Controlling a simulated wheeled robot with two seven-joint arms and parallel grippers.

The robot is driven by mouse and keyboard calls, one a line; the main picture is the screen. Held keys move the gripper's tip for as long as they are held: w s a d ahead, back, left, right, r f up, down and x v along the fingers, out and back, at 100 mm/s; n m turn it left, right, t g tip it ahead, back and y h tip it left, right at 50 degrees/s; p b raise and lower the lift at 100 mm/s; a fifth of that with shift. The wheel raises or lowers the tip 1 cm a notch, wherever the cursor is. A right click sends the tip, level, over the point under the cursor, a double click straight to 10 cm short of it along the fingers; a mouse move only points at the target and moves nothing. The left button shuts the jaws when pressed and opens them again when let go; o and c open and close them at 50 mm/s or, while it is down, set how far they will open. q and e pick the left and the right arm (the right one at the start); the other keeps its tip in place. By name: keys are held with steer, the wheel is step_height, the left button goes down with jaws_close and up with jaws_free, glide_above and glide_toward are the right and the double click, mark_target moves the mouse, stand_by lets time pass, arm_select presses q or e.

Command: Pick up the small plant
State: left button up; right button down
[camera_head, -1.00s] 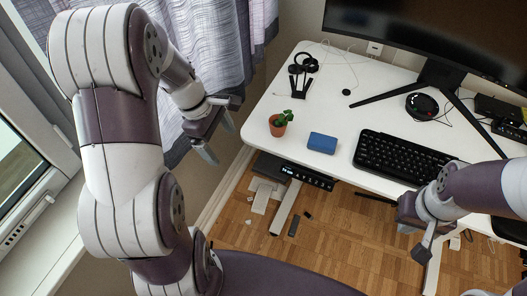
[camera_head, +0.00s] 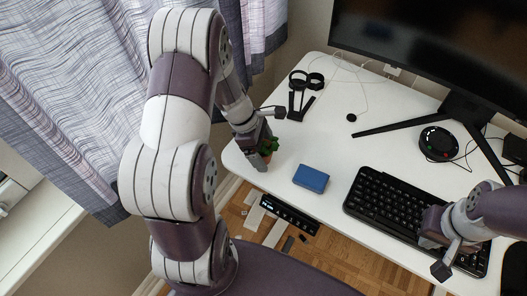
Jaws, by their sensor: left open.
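The small plant (camera_head: 272,145), green in an orange-brown pot, stands near the left edge of the white desk. It is partly hidden behind my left gripper (camera_head: 268,137). That gripper is open, with one finger in front of the pot and the other reaching out above and to the right. I cannot tell whether it touches the plant or whether the plant is between the fingers. My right gripper (camera_head: 438,255) is at the lower right, over the front of the keyboard and desk edge, and its finger opening is unclear.
A blue box (camera_head: 311,178) lies right of the plant, with a black keyboard (camera_head: 395,205) further right. A black headphone stand (camera_head: 298,95) is behind the plant. A monitor (camera_head: 425,45) stands at the back. The white desk (camera_head: 345,145) is clear around the blue box.

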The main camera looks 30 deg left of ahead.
arm_select(q)
steer(key=c, duration=1.2)
steer(key=shift+r, duration=0.1)
